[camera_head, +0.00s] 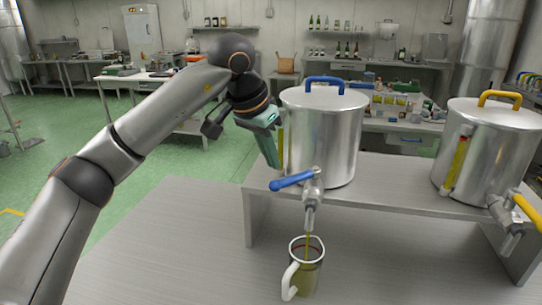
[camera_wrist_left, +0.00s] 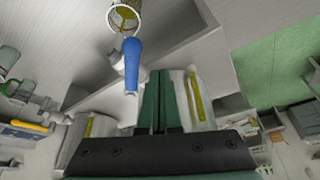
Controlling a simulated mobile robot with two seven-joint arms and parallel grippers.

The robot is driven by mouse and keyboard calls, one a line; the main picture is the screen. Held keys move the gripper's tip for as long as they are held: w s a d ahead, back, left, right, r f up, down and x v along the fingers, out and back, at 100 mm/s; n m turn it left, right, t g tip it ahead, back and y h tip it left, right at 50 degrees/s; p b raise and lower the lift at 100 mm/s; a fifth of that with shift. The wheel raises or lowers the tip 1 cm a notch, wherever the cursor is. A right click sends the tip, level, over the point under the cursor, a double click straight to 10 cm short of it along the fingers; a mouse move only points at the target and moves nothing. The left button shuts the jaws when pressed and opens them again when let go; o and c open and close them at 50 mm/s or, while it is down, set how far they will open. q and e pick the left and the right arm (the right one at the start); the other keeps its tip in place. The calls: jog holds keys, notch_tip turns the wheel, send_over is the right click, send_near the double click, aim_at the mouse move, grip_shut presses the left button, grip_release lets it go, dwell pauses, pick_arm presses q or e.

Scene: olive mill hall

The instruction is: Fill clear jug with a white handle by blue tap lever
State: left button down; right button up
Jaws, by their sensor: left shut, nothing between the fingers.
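The clear jug with a white handle (camera_head: 312,277) stands upright on the lower table under the spout of the blue-lever tap. A thin yellow-green stream falls from the spout (camera_head: 309,215) into it, and yellowish liquid shows inside. In the left wrist view the jug (camera_wrist_left: 109,18) is at the top, its liquid visible. The blue tap lever (camera_head: 292,180) points left, out to the side of the tap; it also shows in the wrist view (camera_wrist_left: 131,65). My left gripper (camera_head: 273,163) is shut and empty, just above the lever and apart from it, beside the steel tank (camera_head: 335,135).
A second steel tank (camera_head: 487,150) with a yellow lid handle and yellow tap lever (camera_head: 527,206) stands right on the same raised shelf (camera_head: 395,195). The lower table (camera_head: 180,245) is clear to the left of the jug. Benches with bottles stand behind.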

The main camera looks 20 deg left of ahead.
aim_at(283, 185)
pick_arm(q)
jog(key=shift+f, duration=0.1)
notch_tip(283, 185, down, 3)
jog(key=shift+f+b, duration=0.1)
jog(key=shift+b, duration=0.7)
jog(key=shift+s+d, duration=0.1)
jog(key=shift+s+d, duration=0.25)
jog(key=shift+d, duration=0.15)
dwell(1.3)
jog(key=shift+s+d, duration=1)
jog(key=shift+d, duration=0.25)
dwell(3.9)
